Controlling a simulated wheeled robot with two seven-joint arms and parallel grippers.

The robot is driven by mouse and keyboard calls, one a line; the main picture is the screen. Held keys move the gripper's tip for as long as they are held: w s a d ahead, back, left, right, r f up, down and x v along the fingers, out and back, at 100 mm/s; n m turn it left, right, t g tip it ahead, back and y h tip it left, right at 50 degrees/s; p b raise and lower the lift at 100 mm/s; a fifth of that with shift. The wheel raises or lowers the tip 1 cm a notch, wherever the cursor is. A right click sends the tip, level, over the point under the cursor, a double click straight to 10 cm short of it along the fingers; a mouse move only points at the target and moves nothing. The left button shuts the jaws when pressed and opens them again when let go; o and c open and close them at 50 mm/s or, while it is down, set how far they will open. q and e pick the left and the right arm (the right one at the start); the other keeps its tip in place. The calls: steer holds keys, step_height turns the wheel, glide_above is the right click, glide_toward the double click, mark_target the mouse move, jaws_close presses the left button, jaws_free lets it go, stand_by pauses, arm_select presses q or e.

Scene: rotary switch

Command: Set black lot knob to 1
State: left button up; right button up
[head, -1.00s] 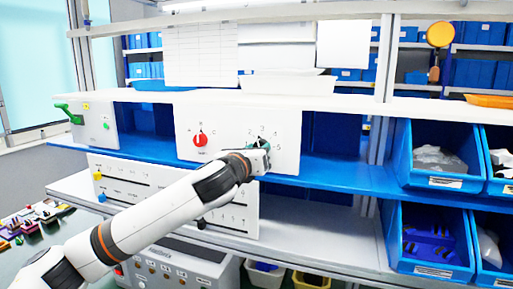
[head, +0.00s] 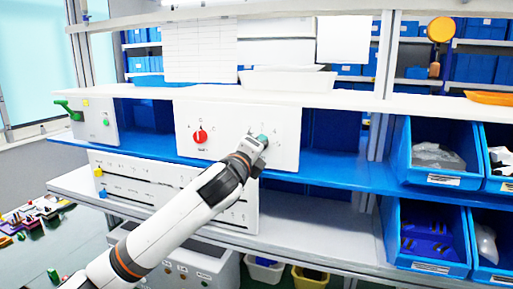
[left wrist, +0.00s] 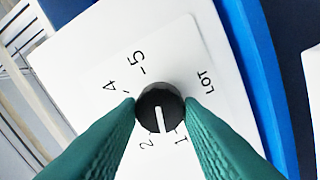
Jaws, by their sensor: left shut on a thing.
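The black LOT knob (left wrist: 160,107) is on a white panel (head: 185,120), with numbers around it. In the left wrist view its white pointer line points down, between the marks 2 and 1. The marks 5 and 4 are above it, and a left finger covers the area where 3 would be. My left gripper (head: 262,139) is at the panel's right dial. Its green fingers (left wrist: 164,104) are shut on the knob, one on each side. In the head view the fingers and wrist hide the knob. My right gripper is not in view.
A red knob (head: 200,136) is left on the same panel. A slider panel (head: 125,180) is below. A box with a green lever (head: 95,122) stands at the left. Blue bins (head: 437,152) fill the right. A shelf edge (head: 330,98) runs above the panel.

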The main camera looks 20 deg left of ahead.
arm_select(q)
steer(key=shift+n, duration=1.6)
steer(key=o, duration=1)
steer(key=s+b, duration=0.1)
steer(key=s, duration=0.3)
steer(key=s+b, duration=0.1)
steer(key=s, duration=0.3)
steer(key=s+b, duration=0.1)
steer(key=s, duration=0.3)
steer(key=shift+a+f+b, duration=0.25)
steer(key=shift+f+b, duration=0.15)
